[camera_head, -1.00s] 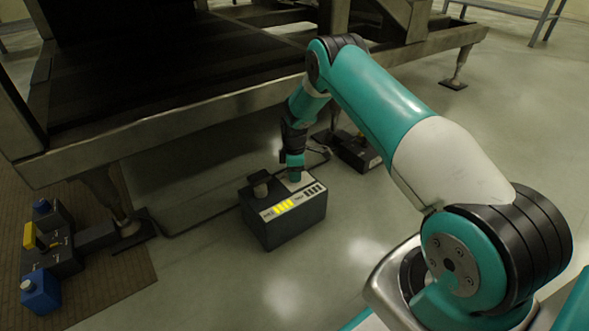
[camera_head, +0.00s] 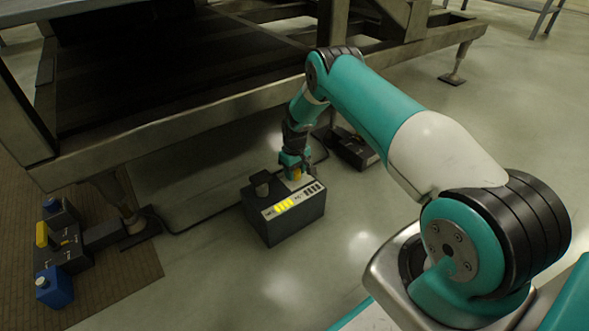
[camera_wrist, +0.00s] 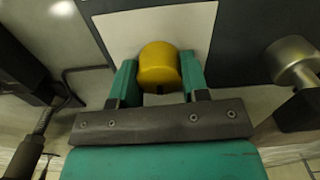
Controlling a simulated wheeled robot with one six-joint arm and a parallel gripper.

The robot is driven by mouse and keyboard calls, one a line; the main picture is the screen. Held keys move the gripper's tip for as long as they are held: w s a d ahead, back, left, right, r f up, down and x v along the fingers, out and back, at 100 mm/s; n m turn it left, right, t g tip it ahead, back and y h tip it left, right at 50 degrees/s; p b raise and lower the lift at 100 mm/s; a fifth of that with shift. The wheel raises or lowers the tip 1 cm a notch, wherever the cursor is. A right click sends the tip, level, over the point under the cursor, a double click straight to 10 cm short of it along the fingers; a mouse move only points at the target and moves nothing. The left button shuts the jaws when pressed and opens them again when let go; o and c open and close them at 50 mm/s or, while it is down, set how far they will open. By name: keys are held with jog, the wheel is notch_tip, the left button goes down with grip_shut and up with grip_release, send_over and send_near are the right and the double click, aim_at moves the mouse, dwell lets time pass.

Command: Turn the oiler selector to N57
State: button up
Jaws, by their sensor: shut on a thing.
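A dark box (camera_head: 285,226) stands on the floor below the frame's front beam. A yellow knob (camera_wrist: 158,66) rises from a pale plate (camera_wrist: 108,25) on its top; the knob also shows small in the head view (camera_head: 297,175). My gripper (camera_wrist: 158,80) has one teal finger on each side of the knob and is shut on it. The gripper reaches down to the box in the head view (camera_head: 296,165). A grey knob (camera_wrist: 290,60) stands on the same box, clear of my fingers. Lit yellow marks (camera_head: 284,206) show on the box's front edge; their lettering is too small to read.
A large metal frame (camera_head: 180,128) stands on legs behind the box. Another dark box (camera_head: 352,150) sits just behind right. Floor in front is clear.

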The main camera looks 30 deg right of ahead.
aim_at(296, 170)
jog(key=m+p, duration=0.1)
jog(key=m, duration=0.4)
jog(key=shift+m, duration=0.3)
jog(key=m, duration=0.5)
jog(key=shift+d, duration=0.1)
jog(key=shift+m, duration=0.3)
jog(key=o, duration=0.9)
jog(key=shift+o, duration=0.2)
notch_tip(296, 170, up, 17)
jog(key=p, duration=0.8)
jog(key=shift+s+r, duration=0.15)
jog(key=shift+r, duration=0.05)
